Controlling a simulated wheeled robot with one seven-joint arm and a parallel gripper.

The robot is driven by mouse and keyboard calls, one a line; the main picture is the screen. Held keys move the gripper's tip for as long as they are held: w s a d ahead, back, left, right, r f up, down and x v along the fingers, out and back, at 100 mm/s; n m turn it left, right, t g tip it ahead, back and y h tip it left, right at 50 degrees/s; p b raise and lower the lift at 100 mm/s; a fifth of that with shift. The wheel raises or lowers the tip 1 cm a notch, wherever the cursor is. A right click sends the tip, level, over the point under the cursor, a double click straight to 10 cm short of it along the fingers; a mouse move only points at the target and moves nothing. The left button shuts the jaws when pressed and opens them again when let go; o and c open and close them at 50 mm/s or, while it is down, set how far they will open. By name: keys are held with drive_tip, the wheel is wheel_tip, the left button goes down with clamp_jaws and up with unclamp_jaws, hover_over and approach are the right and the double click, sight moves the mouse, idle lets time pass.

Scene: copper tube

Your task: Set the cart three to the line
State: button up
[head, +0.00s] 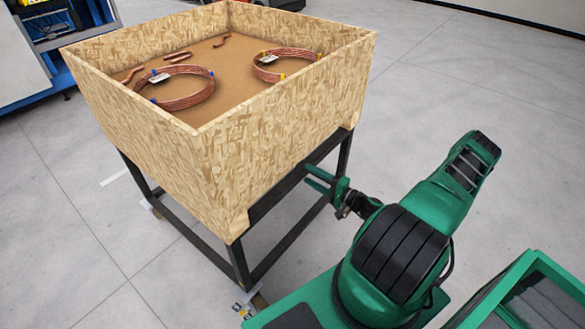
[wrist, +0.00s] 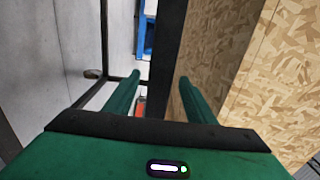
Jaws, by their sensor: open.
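The cart (head: 225,165) is a large open chipboard box on a black metal frame with wheels at its feet. No number is readable on it. My gripper (head: 311,178) is at the cart's right side, just below the chipboard wall, with its green fingers pointing at the frame. In the wrist view my gripper (wrist: 158,88) is open, and a black frame bar (wrist: 165,50) shows between its fingers. I cannot tell whether the fingers touch the bar. The chipboard wall (wrist: 245,75) fills the right of that view. A short white line (head: 115,177) lies on the floor left of the cart.
Copper coils (head: 186,101) and (head: 268,72), with short copper pieces, lie in the box. A blue and white machine (head: 22,65) stands at the back left. My green base is at the lower right.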

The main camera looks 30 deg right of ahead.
drive_tip(key=x, duration=0.8)
drive_tip(key=shift+w, duration=0.3)
drive_tip(key=shift+a, duration=0.15)
clamp_jaws()
